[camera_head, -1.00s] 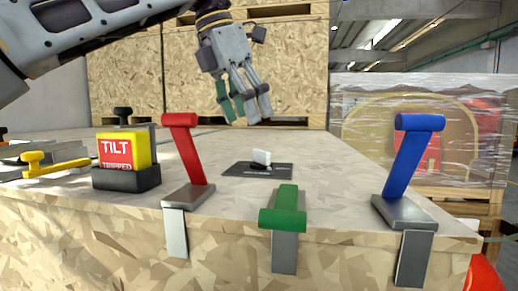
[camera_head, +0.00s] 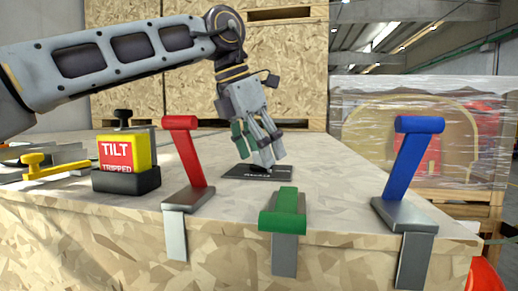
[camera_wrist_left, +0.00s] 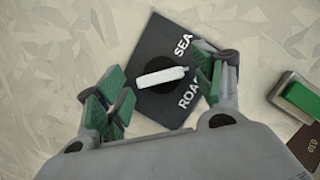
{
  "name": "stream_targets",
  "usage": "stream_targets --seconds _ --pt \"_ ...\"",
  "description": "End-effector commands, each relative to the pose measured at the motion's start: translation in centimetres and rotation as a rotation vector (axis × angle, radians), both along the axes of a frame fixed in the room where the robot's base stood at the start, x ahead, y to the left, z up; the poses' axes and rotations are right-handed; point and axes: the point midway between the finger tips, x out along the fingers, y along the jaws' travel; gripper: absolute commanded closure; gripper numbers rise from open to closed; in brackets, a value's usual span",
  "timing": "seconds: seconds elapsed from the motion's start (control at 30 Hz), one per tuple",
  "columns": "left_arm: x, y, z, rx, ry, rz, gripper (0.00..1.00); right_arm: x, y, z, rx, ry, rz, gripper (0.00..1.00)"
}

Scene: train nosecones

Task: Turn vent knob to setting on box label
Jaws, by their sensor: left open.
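The vent knob (camera_wrist_left: 162,77) is a white bar on a round black base, set on a dark square plate (camera_wrist_left: 160,42). In the left wrist view the plate reads "SEA" and, partly covered by a finger, "ROA…". The bar's right end points between the two words. My left gripper (camera_wrist_left: 158,90) is open, with one green-padded finger on each side of the knob, apart from it. In the head view my left gripper (camera_head: 262,158) reaches down over the plate (camera_head: 232,172) and hides the knob. My right gripper is not in view.
A yellow box with a red "TILT TRIPPED" face (camera_head: 117,155) stands left. A red lever (camera_head: 187,155), green lever (camera_head: 287,210) and blue lever (camera_head: 410,160) line the bench's front edge. A yellow handle (camera_head: 50,168) is far left. The bench top right of the plate is clear.

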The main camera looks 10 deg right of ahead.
Motion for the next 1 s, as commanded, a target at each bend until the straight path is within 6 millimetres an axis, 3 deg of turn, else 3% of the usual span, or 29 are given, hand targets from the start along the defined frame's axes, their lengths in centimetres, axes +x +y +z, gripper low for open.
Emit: stream_targets --seconds 0.1,0.47,1.0 --pt "0.02 0.01 0.00 0.000 0.000 0.000 0.33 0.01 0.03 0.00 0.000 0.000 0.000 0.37" --pt "0.02 0.01 0.01 0.000 0.000 0.000 0.78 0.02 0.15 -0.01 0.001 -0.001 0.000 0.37" --pt "-0.01 -0.03 -0.06 0.001 -0.001 0.091 0.78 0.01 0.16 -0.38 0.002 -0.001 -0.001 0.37"
